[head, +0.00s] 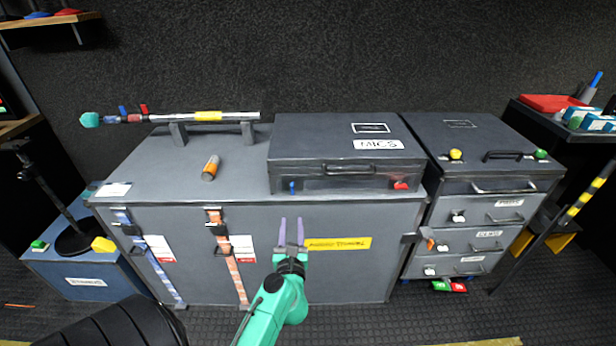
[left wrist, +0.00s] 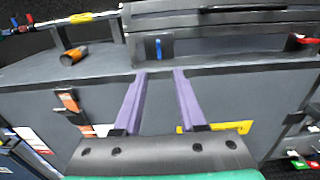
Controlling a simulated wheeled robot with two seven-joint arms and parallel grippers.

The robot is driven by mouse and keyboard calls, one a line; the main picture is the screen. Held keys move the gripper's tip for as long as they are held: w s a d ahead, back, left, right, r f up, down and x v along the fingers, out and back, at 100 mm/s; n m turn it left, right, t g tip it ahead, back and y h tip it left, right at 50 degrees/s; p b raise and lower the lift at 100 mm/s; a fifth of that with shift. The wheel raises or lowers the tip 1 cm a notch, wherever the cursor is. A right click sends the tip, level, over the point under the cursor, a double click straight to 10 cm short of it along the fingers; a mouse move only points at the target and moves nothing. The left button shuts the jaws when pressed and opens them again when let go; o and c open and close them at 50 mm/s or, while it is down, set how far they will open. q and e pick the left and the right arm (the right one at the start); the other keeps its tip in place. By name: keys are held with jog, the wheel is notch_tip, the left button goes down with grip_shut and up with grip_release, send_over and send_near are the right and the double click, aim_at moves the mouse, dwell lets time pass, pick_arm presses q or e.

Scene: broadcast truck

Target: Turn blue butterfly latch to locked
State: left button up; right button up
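The blue butterfly latch (head: 291,187) is on the front of the grey MICS case (head: 330,153), near its left end. In the left wrist view the blue latch (left wrist: 158,47) stands upright, straight ahead of the fingers. My left gripper (head: 291,222) is open and empty, with its two purple fingers pointing up toward the latch from below. In the left wrist view the fingertips (left wrist: 160,74) are spread either side of the latch's line and look apart from it. My right gripper is not in view.
The MICS case sits on a large grey trunk (head: 340,275). A red latch (head: 401,186), lying flat, is at the case's right end. An orange cylinder (head: 210,168) and a pole on a stand (head: 185,117) are to the left. A drawer unit (head: 480,220) stands on the right.

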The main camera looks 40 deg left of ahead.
aim_at(293, 188)
pick_arm(q)
jog(key=x, duration=1.4)
jog(key=shift+a, duration=0.25)
grip_shut()
